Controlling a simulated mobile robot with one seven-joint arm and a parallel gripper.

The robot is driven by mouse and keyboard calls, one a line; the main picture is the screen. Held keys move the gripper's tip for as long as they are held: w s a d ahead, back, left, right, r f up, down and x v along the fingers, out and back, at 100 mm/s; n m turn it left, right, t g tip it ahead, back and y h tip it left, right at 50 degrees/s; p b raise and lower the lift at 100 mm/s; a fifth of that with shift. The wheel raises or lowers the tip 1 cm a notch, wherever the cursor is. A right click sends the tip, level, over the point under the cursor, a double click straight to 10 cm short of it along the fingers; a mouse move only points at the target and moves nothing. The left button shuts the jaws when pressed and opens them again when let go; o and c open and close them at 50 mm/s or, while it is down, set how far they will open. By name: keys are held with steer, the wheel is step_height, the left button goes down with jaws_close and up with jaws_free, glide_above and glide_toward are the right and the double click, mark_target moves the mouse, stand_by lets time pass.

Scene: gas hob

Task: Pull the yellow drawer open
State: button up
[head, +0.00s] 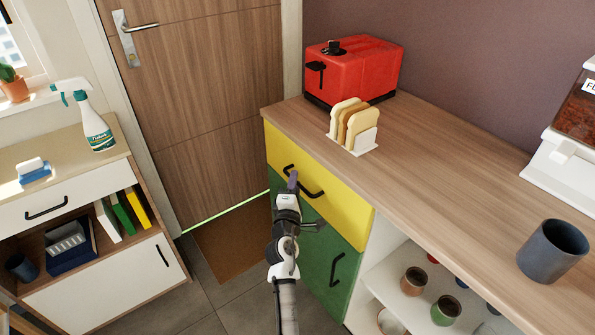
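The yellow drawer (338,207) is at the top left of the wooden-topped counter, above a green door. It looks shut, its front in line with the green door. Its black bar handle (312,194) runs across the front. My gripper (292,178) reaches up from the bottom of the head view, and its tip overlaps the left part of the handle. I cannot tell whether the fingers touch the handle or are around it. The finger gap is too small to make out.
The green door (318,245) has its own black handle. On the counter (430,155) stand a red toaster (355,72), a toast rack (353,130) and a dark mug (550,250). An open shelf with cups is at right. Floor (215,280) is clear at left, before a white cabinet (100,290).

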steer(key=shift+w, duration=0.55)
steer(key=shift+r, duration=0.1)
steer(key=shift+s, duration=0.1)
jaws_close()
